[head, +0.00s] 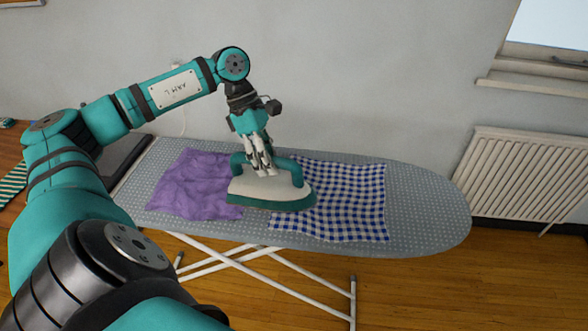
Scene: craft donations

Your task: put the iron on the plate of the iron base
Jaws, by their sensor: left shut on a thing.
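The iron (270,188), white with a teal handle and a teal lower edge, is over the middle of the ironing board, its tip to the right. My left gripper (262,165) comes down from above and is shut on its handle. I cannot tell whether the sole touches the cloths or hangs just above them. A dark flat thing (126,156) at the left end of the board, partly hidden behind my left arm, looks like the iron base. My right gripper is not in view.
A purple crumpled cloth (190,180) and a blue checked cloth (350,203) lie on the grey dotted ironing board (425,205). The board's right end is bare. A white radiator (525,175) stands at the right wall. A green striped thing (12,182) is at the left edge.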

